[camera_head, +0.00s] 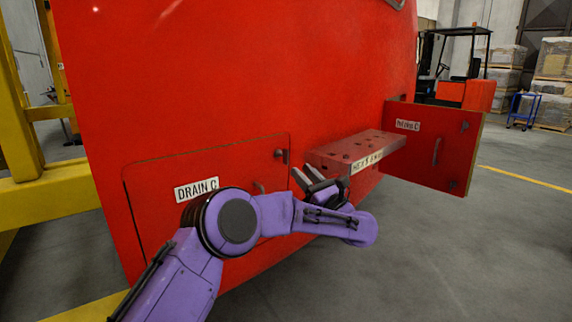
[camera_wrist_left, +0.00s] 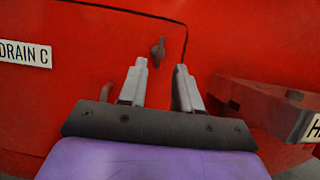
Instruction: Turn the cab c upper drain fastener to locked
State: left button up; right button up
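The red drain panel (camera_head: 150,180), labelled DRAIN C, sits flush in the red cab front (camera_head: 240,70). Its upper fastener (camera_head: 281,156) is a small dark knob near the panel's upper right corner; in the left wrist view the upper fastener (camera_wrist_left: 158,49) appears upright, just beyond the fingertips. My left gripper (camera_head: 305,178) is open and empty, its fingers pointing at the panel's right edge. In the left wrist view the left gripper (camera_wrist_left: 160,75) shows a gap between its fingers, with the fastener apart from them. My right gripper is in neither view.
A red step (camera_head: 352,147) juts out right of the panel, close to the gripper. An open red door (camera_head: 432,145) stands farther right. A yellow frame (camera_head: 40,160) is at left.

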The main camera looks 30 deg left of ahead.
aim_at(288, 157)
pick_arm(q)
jog(key=x, duration=0.8)
jog(key=shift+a+p, duration=0.3)
jog(key=shift+p, duration=0.05)
grip_shut()
